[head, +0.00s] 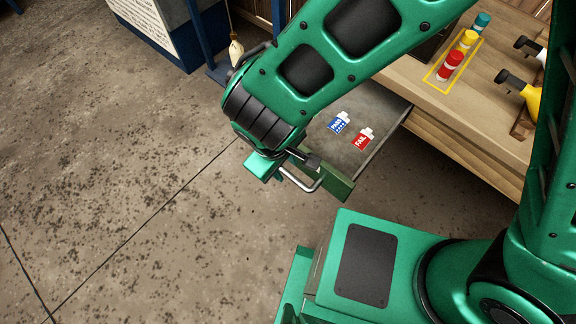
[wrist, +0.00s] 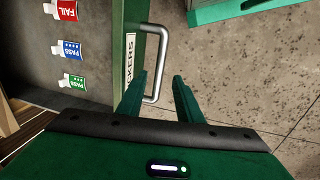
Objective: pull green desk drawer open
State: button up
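The green-fronted drawer (head: 338,188) sticks out from under the wooden desk, and its grey inside shows. Red FAIL and blue PASS labels lie in it. In the wrist view the green front (wrist: 118,60) bears a label ending in "CKERS" and a silver bar handle (wrist: 164,50). The handle also shows in the head view (head: 306,187). My gripper (wrist: 160,80) is open, with a wide gap between its two green fingers. The near end of the handle shows in this gap, nearer the left finger; I cannot tell whether they touch. My arm hides part of the drawer in the head view.
A pale bottle (head: 236,50) stands beyond my arm. The speckled floor (head: 120,170) left of the drawer is clear.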

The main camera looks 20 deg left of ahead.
jog(key=shift+s+a+r, duration=0.1)
jog(key=shift+s+r, duration=0.05)
jog(key=shift+r, duration=0.75)
jog(key=shift+s+a+r, duration=0.1)
jog(key=shift+s+r, duration=0.05)
jog(key=shift+r, duration=0.7)
jog(key=shift+s+r, duration=0.15)
jog(key=shift+r, duration=0.75)
jog(key=w+d+r+m+h, duration=0.1)
jog(key=w+d+r+m, duration=0.25)
jog(key=w+d, duration=0.55)
jog(key=w+d+r+m, duration=0.35)
jog(key=w+d, duration=0.25)
jog(key=d, duration=0.5)
jog(key=d+r+m+g, duration=0.1)
jog(key=d+r+m, duration=0.2)
jog(key=d, duration=0.5)
jog(key=d+r+m+g, duration=0.1)
jog(key=d+r+m, duration=0.15)
jog(key=d, duration=0.65)
jog(key=s+d+r+m+y, duration=0.2)
jog(key=s+d+m, duration=0.5)
jog(key=s+d, duration=0.6)
jog(key=shift+s+d+r, duration=0.4)
jog(key=shift+d+r, duration=0.3)
jog(key=shift+d, duration=0.3)
